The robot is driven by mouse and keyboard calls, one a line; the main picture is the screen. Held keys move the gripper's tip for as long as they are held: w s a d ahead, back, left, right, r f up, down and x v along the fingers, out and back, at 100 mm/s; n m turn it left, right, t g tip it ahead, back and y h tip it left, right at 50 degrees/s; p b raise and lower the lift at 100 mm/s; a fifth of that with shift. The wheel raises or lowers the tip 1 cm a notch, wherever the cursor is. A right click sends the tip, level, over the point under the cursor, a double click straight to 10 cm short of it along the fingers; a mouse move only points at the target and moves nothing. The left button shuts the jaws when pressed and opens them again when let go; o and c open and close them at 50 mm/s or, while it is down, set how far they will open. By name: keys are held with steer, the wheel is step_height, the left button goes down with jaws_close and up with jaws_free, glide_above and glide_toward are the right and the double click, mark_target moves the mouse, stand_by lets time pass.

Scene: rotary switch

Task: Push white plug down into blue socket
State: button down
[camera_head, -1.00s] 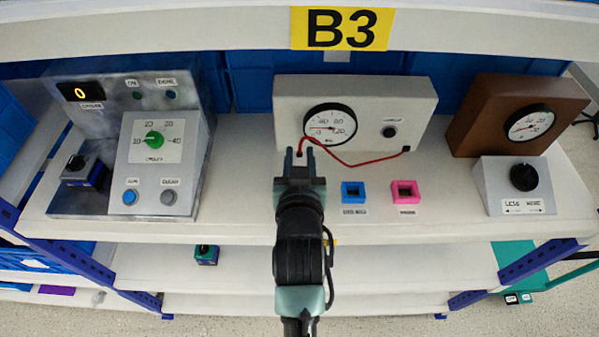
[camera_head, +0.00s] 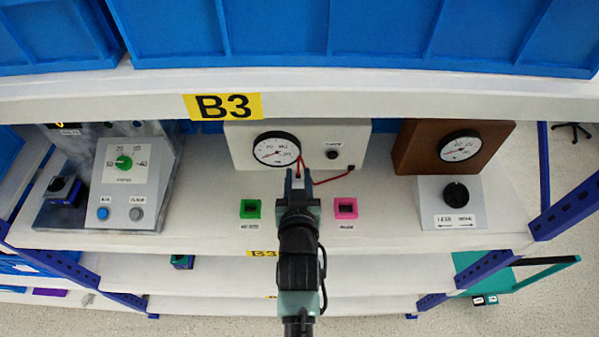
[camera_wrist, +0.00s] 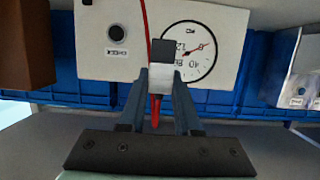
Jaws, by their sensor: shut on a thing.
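My gripper (camera_head: 298,184) is shut on the white plug (camera_wrist: 162,84), which has a dark end, a red tip and a red wire. In the wrist view the fingers of my gripper (camera_wrist: 161,92) stand on both sides of the white plug. The blue socket does not show now; my gripper and arm cover the shelf between the green socket (camera_head: 250,208) and the pink socket (camera_head: 345,208). I cannot tell the plug's height above the shelf.
A white gauge box (camera_head: 215,143) stands behind my gripper. A grey panel with buttons and a green dial (camera_head: 124,162) is left; a black knob (camera_head: 456,193) and brown gauge box (camera_head: 410,148) are right. The upper shelf edge (camera_head: 400,105) hangs above.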

steer(key=shift+a+f, duration=0.1)
steer(key=shift+f, duration=0.05)
steer(key=shift+f+b, duration=2.5)
steer(key=shift+f, duration=0.25)
steer(key=shift+f+b, duration=1.55)
steer(key=shift+f, duration=0.15)
steer(key=c, duration=0.5)
jaws_free()
steer(key=shift+s, duration=0.15)
steer(key=shift+b+v, duration=1.2)
steer(key=shift+v, duration=5.2)
steer(key=shift+r, duration=0.1)
